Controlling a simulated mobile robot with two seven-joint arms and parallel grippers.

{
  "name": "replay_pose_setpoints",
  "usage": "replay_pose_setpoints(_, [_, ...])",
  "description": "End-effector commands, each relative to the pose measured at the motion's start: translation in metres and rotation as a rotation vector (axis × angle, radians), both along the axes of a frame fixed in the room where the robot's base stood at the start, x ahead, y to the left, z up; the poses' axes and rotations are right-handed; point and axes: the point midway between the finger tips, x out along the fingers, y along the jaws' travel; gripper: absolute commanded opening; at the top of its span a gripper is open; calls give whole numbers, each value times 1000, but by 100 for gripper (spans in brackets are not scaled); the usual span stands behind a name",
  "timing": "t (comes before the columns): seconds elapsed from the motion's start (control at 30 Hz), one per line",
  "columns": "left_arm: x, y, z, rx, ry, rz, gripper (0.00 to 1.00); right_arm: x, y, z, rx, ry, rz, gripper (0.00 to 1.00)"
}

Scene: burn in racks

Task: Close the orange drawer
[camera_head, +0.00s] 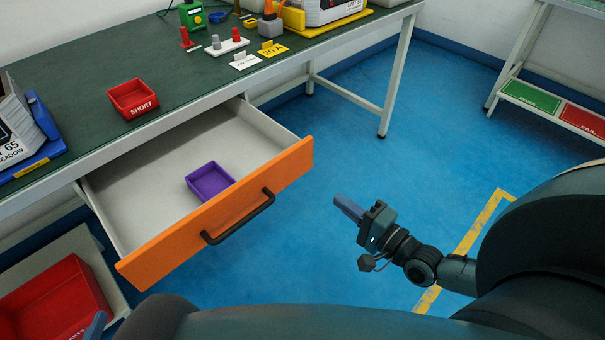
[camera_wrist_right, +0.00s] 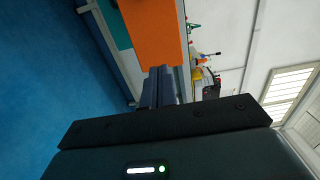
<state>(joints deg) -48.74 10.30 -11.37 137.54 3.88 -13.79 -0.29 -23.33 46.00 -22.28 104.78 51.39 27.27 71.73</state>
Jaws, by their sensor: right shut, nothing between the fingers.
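The orange drawer (camera_head: 225,215) is pulled out from under the green-topped bench, with its pale interior showing. A black bar handle (camera_head: 240,218) is on its front, and a purple tray (camera_head: 209,181) lies inside. My right gripper (camera_head: 349,208) is shut and empty, in front of the drawer and to the right of the handle, apart from it. In the right wrist view the shut fingers (camera_wrist_right: 162,86) point toward the orange front (camera_wrist_right: 153,30). A slate-blue tip of my left gripper (camera_head: 97,325) shows at the bottom left; the rest is hidden.
The bench (camera_head: 62,115) carries a red SHORT tray (camera_head: 133,98) and several devices at the back. A red bin (camera_head: 58,300) stands below left of the drawer. Blue floor (camera_head: 330,270) is clear in front of the drawer. A rack with green and red labels (camera_head: 530,96) stands far right.

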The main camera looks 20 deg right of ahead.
Motion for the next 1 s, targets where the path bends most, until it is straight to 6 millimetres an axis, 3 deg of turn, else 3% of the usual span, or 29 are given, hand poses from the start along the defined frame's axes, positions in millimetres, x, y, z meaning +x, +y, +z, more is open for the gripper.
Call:
replay_pose_setpoints(0.5, [1,-3,-10,15,3,-13,99,97,37,1,-2,-4,1,0])
replay_pose_setpoints(0.7, [4,-5,-11,24,-4,-20,99,116,44,0,-4,-1,2,0])
replay_pose_setpoints(1.0, [2,-5,-14,33,2,-28,99,120,45,0,-4,0,3,0])
